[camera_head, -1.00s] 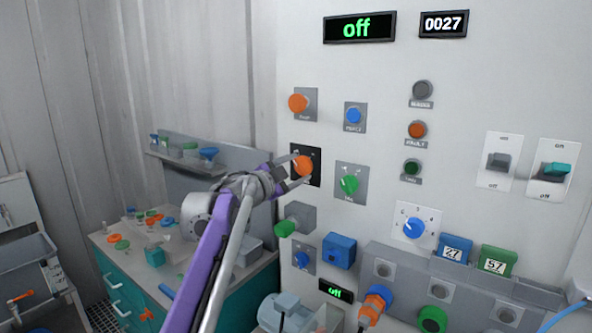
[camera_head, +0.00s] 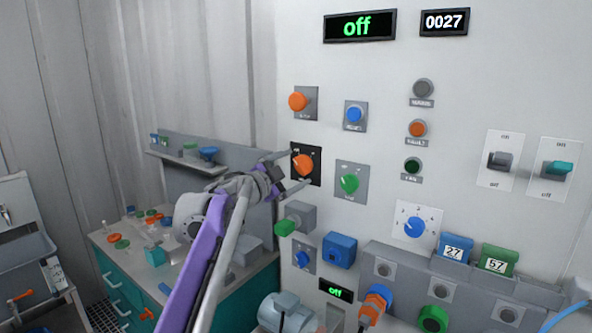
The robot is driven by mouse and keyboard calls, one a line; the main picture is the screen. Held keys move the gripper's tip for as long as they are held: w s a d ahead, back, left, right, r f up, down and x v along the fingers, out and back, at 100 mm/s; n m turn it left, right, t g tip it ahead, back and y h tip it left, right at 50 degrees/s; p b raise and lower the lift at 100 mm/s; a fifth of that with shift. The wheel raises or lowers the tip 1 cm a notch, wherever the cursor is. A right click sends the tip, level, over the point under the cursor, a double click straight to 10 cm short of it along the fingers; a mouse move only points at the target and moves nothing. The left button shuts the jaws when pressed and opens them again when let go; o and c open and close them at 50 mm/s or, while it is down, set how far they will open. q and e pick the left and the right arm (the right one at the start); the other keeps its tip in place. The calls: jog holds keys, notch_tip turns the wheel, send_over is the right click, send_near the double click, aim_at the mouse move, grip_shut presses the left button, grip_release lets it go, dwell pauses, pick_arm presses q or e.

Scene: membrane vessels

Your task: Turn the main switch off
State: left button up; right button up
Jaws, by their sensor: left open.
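An orange rotary knob (camera_head: 302,166) sits on a black square plate on the white wall panel. I take it for the main switch, but its lettering is too small to read. My left gripper (camera_head: 296,171) is open, its fingers spread above and below the knob's left side. I cannot tell whether they touch it. The large display (camera_head: 360,26) above reads "off" in green. My right gripper is not in view.
A second orange knob (camera_head: 298,101) is above, and a green knob (camera_head: 349,183) and a blue button (camera_head: 354,114) are to the right. Two lever switches (camera_head: 500,161) (camera_head: 557,168) are far right. A teal bench (camera_head: 125,290) stands at left.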

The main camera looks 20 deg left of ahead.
pick_arm(q)
jog(key=b+v, duration=0.1)
jog(key=v, duration=0.8)
jog(key=shift+s, duration=0.3)
jog(key=shift+a, duration=0.1)
jog(key=s+a+f+n+g+y, duration=0.1)
jog(key=s+f+n+g+y, duration=0.1)
jog(key=s+f+n+y, duration=0.55)
jog(key=s+a+f+n+g+y, duration=0.25)
jog(key=s+f+n, duration=0.4)
jog(key=f, duration=0.75)
jog(key=s+d+f+g+h, duration=0.2)
jog(key=s+d+f, duration=0.3)
jog(key=s+f, duration=0.5)
jog(key=s+d+f+g+h+p, duration=0.1)
jog(key=s+d+f+g, duration=0.4)
jog(key=s+f, duration=0.6)
jog(key=shift+s+h, duration=0.2)
jog(key=shift+h, duration=0.2)
